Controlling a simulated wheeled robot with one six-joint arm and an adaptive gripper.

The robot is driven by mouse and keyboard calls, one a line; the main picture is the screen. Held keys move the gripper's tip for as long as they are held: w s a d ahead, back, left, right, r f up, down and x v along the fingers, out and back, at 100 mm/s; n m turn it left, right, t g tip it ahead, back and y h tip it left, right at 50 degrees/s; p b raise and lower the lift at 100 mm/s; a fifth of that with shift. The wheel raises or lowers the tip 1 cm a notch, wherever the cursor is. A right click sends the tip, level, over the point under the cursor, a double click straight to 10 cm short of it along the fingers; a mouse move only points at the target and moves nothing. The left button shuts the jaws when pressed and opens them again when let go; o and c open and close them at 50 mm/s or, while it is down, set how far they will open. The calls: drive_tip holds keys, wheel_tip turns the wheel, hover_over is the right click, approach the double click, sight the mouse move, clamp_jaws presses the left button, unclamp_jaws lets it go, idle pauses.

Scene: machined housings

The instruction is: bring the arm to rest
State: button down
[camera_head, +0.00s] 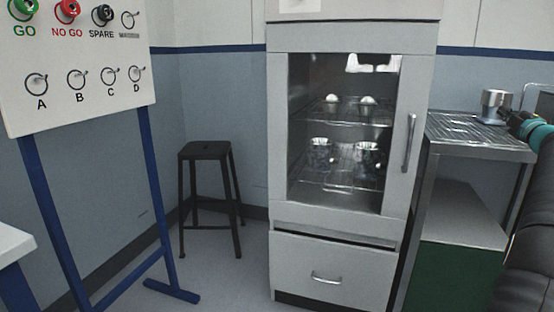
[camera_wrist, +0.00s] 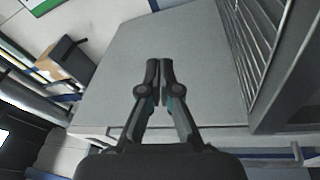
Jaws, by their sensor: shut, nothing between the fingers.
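My gripper (camera_wrist: 160,64) shows in the wrist view with its two dark fingers together and nothing between them. It points over a plain grey surface (camera_wrist: 195,45). In the head view, part of my arm with a teal band enters at the right edge, beside the wire-topped stand. The gripper's fingertips are hard to make out in that view.
A metal cup-like housing (camera_head: 496,105) stands on the rack-topped stand (camera_head: 480,136). A closed glass-door cabinet (camera_head: 278,150) holds several housings on two shelves. A black stool (camera_head: 205,150) and a labelled board (camera_head: 80,105) stand left. A cardboard box (camera_wrist: 62,62) shows in the wrist view.

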drive_tip(key=s+f+m+g+h, duration=0.5)
drive_tip(key=f+m+g+h, duration=0.25)
drive_tip(key=m, duration=0.45)
drive_tip(key=s+a+f+m+g+y, duration=0.2)
drive_tip(key=s+a+f+g, duration=0.15)
drive_tip(key=a+f, duration=0.35)
drive_tip(key=s+a+f+m+g+y, duration=0.15)
drive_tip(key=s+a+f, duration=0.25)
drive_tip(key=a, duration=0.4)
drive_tip(key=s+a+f+n+y, duration=0.1)
drive_tip(key=s+a+f+y, duration=0.2)
drive_tip(key=s+a, duration=0.6)
drive_tip(key=s+a+f+n+g+y, duration=0.1)
drive_tip(key=s+a+f, duration=0.3)
drive_tip(key=s+a, duration=0.5)
drive_tip(key=s+a+f+n+y, duration=0.1)
drive_tip(key=s+a+f+y, duration=0.2)
drive_tip(key=s+a, duration=0.7)
drive_tip(key=shift+a+f+y, duration=0.15)
drive_tip(key=shift+a+y, duration=0.65)
drive_tip(key=shift+a, duration=7.45)
